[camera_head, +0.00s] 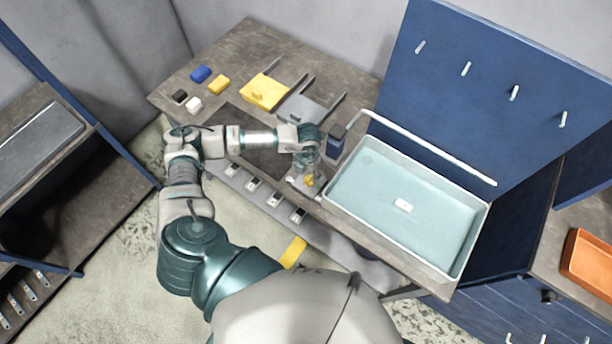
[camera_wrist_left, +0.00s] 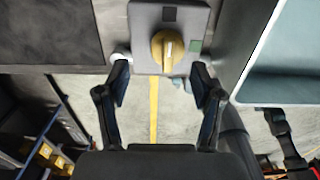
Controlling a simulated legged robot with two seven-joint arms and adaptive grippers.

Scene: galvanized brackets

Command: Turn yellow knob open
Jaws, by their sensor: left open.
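The yellow knob (camera_wrist_left: 167,50) sits on a grey panel box (camera_wrist_left: 143,18) in the left wrist view, with a dark square and a green square on the panel beside it. The knob also shows small in the head view (camera_head: 310,180), at the front edge of the workbench. My left gripper (camera_wrist_left: 160,80) is open and empty, its two fingers spread to either side below the knob, apart from it. In the head view my left gripper (camera_head: 308,165) is over the panel, partly hiding it.
A pale blue tray (camera_head: 345,200) lies right of the knob under a blue pegboard (camera_head: 480,90). A dark blue box (camera_head: 336,142) stands close behind the gripper. Yellow (camera_head: 264,91) and grey (camera_head: 303,108) pieces and several small blocks lie at the back left.

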